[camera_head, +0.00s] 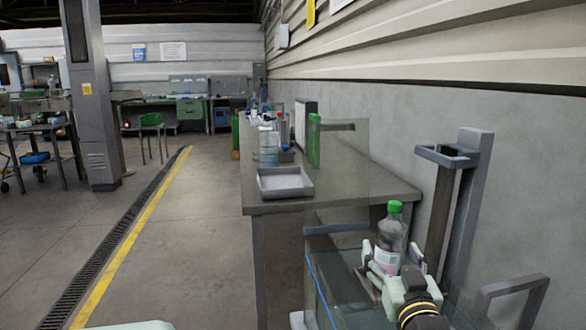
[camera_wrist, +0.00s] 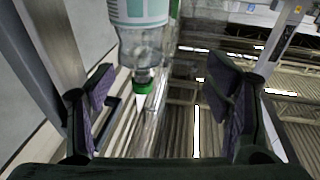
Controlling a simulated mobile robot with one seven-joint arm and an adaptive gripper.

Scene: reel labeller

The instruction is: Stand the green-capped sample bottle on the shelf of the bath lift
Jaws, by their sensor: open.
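The clear sample bottle with a green cap and pale label (camera_head: 391,239) stands upright at the right in the head view, inside the glass-walled bath. Its base is hidden behind my gripper, so what it rests on cannot be seen. The bath lift (camera_head: 466,200) is a grey upright column with a bracket at its top; its shelf is mostly hidden. My gripper (camera_head: 393,263) is open just at the bottle. In the wrist view the bottle (camera_wrist: 143,42) appears upside down beyond my open fingers (camera_wrist: 166,95), nearer the left finger, with gaps on both sides.
Clear glass panels (camera_head: 340,160) stand around the bath. A grey handle frame (camera_head: 515,288) rises at the lower right. Floor left of the bench is open.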

